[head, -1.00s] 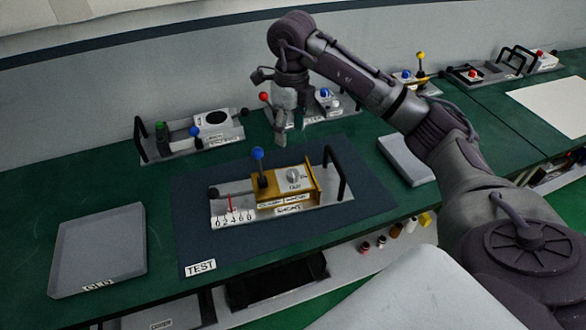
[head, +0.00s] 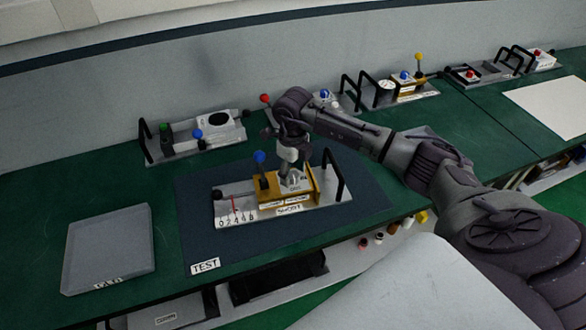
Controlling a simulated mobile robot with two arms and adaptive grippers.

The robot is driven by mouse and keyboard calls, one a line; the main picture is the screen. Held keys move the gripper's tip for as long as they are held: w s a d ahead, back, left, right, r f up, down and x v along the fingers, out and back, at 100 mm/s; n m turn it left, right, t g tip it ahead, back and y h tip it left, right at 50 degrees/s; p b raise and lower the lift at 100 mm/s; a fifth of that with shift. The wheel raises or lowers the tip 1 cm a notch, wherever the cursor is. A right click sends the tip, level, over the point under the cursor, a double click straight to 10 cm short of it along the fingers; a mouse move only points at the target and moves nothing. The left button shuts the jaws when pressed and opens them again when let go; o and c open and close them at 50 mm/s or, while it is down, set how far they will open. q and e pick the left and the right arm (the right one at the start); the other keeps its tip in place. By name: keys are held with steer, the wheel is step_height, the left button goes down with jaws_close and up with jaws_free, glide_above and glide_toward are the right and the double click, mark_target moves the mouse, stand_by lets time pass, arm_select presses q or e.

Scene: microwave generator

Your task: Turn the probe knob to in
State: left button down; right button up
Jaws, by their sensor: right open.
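The microwave device lies on the dark TEST mat. It has a grey base plate (head: 325,197), a yellow bracket (head: 270,190), a blue-topped lever (head: 260,160), a numbered scale (head: 236,216) at its left end and a black handle (head: 334,172) at its right. The round silver knob (head: 294,179) on the yellow part is partly hidden by my right gripper (head: 292,174). My right gripper points down, open, right at the knob; I cannot tell whether its fingers touch it. The knob's setting is not readable. My left gripper is not in view.
Several similar devices stand along the wall, including one with green and blue knobs (head: 197,138) at left. A grey tray (head: 108,250) lies at front left. The dark mat (head: 205,240) has free room in front of the device. The black handle stands close to my right gripper.

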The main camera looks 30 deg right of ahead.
steer(key=shift+c, duration=0.2)
jaws_close()
steer(key=shift+f+n+b, duration=0.2)
steer(key=shift+n+b, duration=0.5)
steer(key=shift+b, duration=0.35)
steer(key=n+b, duration=1)
steer(key=n, duration=0.1)
steer(key=shift+n+b, duration=0.3)
steer(key=shift+r+n+b, duration=0.2)
steer(key=shift+n+b, duration=1.2)
steer(key=shift+n, duration=1.1)
